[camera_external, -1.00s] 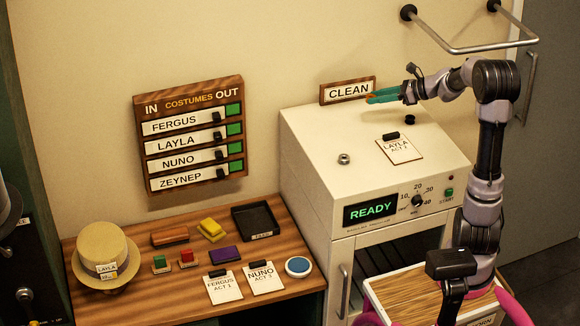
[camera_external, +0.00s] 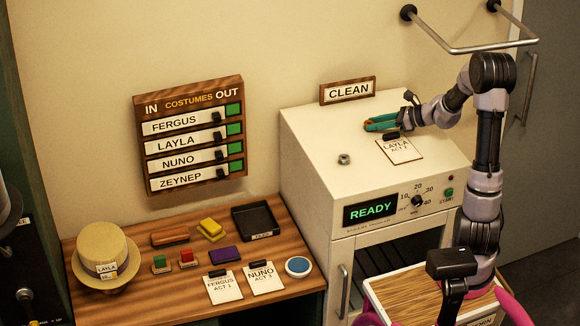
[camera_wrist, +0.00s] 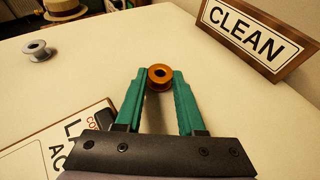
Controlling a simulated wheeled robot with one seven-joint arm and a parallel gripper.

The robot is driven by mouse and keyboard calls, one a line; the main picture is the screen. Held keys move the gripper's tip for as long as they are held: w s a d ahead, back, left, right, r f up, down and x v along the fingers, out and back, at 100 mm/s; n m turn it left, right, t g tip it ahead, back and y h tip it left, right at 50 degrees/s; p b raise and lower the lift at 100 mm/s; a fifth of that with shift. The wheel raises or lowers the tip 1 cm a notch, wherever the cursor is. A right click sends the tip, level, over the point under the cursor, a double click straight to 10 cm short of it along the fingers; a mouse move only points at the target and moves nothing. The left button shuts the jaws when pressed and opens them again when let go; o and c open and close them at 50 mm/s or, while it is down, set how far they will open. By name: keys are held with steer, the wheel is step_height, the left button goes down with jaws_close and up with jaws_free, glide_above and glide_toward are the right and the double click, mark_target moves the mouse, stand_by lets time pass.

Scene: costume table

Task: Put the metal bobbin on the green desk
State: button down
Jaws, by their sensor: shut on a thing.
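My gripper (camera_external: 377,126) has teal fingers and is shut on a copper-coloured bobbin (camera_wrist: 160,76), held between the fingertips above the white machine's top; the gripper also shows in the wrist view (camera_wrist: 160,85). In the outside view the copper bobbin is a small orange spot at the fingertips. A grey metal-looking bobbin (camera_external: 344,159) stands apart on the machine top, left of and nearer than my gripper; it is at the upper left in the wrist view (camera_wrist: 37,50).
The white machine (camera_external: 310,130) carries a CLEAN sign (camera_external: 348,90) at its back and a LAYLA card (camera_external: 400,151) just in front of my gripper. Left and lower, a wooden table (camera_external: 120,309) holds a straw hat (camera_external: 105,250), a black tray (camera_external: 259,222), cards and small blocks.

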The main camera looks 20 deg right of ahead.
steer(key=c, duration=0.5)
jaws_free()
steer(key=shift+f, duration=0.1)
